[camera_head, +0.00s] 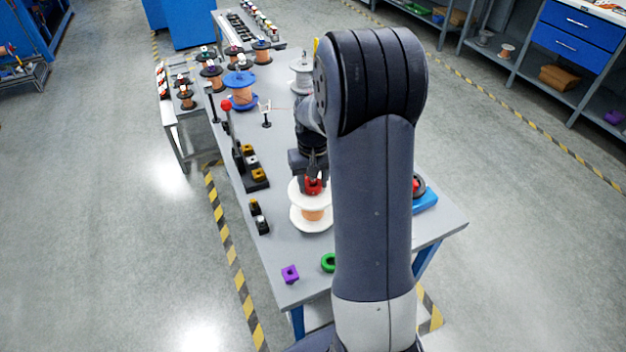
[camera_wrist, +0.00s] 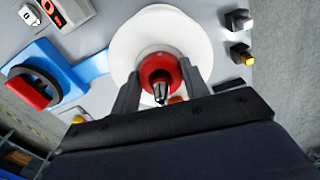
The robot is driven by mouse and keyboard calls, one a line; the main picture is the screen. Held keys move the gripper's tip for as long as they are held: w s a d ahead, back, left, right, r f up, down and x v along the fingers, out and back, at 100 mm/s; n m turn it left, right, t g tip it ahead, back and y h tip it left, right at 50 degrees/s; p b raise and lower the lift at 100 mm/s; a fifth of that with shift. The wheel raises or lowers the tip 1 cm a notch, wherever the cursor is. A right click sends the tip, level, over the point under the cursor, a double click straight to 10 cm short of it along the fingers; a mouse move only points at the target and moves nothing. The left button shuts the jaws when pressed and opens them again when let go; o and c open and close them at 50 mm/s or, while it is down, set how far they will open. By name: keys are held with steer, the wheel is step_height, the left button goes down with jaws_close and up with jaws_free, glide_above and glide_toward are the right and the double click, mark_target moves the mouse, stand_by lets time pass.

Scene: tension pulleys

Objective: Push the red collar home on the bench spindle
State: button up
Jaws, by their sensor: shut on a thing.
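The red collar (camera_head: 313,187) sits at the top centre of a white-flanged spool (camera_head: 311,217) wound with copper wire, on the grey bench. In the wrist view the red collar (camera_wrist: 161,76) is around the dark pointed spindle tip (camera_wrist: 160,92), over the white flange (camera_wrist: 150,38). My gripper (camera_head: 314,180) points down over the spool, and its two fingers (camera_wrist: 161,84) are shut on the collar's sides. I cannot tell whether the collar touches the flange. The spindle below the collar is hidden.
A green ring (camera_head: 328,262) and a purple block (camera_head: 290,273) lie near the bench's front edge. A blue device with a black ring and red block (camera_wrist: 36,86) stands beside the spool. Several spools stand farther back, including a blue one (camera_head: 240,88).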

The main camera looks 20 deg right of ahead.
stand_by(0.4)
steer(key=o, duration=1.1)
steer(key=shift+c, duration=0.2)
step_height(320, 180, up, 11)
steer(key=shift+f, duration=0.1)
step_height(320, 180, down, 11)
steer(key=shift+r, duration=0.3)
